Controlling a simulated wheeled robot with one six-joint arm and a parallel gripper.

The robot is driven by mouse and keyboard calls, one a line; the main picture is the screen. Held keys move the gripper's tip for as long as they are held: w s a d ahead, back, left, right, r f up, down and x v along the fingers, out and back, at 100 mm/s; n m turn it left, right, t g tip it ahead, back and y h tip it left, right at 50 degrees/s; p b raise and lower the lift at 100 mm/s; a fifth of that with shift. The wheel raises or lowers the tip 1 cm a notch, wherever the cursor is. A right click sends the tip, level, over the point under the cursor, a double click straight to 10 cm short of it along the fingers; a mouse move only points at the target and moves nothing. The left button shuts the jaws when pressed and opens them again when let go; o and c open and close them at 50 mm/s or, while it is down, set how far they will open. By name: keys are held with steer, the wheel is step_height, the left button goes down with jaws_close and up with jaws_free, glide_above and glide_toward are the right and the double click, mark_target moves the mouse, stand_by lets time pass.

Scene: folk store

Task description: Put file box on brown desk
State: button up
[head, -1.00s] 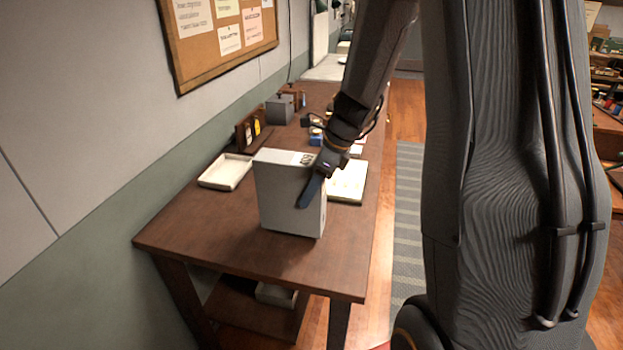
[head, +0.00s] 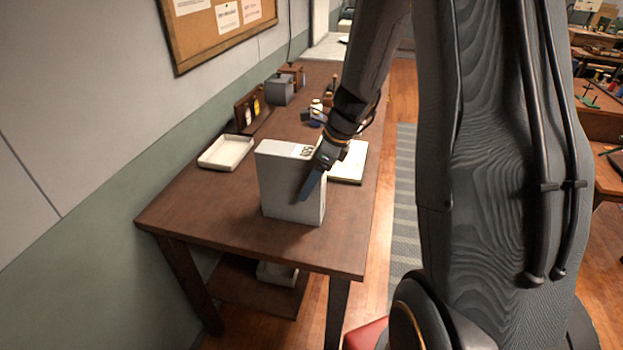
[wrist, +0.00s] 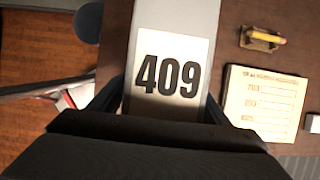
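The file box (head: 288,185) is a tall, pale grey-white box, upright at the near end of the brown desk (head: 200,212). Its base meets the desktop in the head view; I cannot tell whether a thin gap remains. In the wrist view the narrow face of the file box (wrist: 172,75) carries a label reading 409.
A white tray (head: 226,152) lies left behind the box, near the wall. A pale sheet or pad (head: 350,162) lies right behind it. A wooden holder (head: 250,112) and a grey box (head: 279,90) stand further back. The near left desktop is clear.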

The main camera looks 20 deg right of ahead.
steer(key=shift+r, duration=0.1)
steer(key=b+v, duration=0.2)
steer(key=v, duration=1)
steer(key=shift+w+a, duration=0.1)
steer(key=shift+r, duration=0.1)
steer(key=shift+t+h, duration=0.3)
steer(key=shift+t, duration=0.1)
steer(key=w+r, duration=0.1)
steer(key=r, duration=0.1)
steer(key=w+r, duration=0.1)
steer(key=shift+w+a+r, duration=0.1)
steer(key=shift+w+r, duration=0.25)
steer(key=shift+r, duration=0.05)
steer(key=s+a+f+n+g+h+b, duration=0.1)
steer(key=s+a+f+n+b, duration=0.1)
steer(key=s+a+f+n, duration=0.2)
steer(key=s+a+f+n+g+h+b, duration=0.1)
steer(key=s+a+f+n+h+b, duration=0.1)
steer(key=s+f+n, duration=0.9)
steer(key=a+n+b, duration=0.1)
steer(key=a+n, duration=0.1)
steer(key=n, duration=0.8)
steer(key=shift+a+f, duration=0.25)
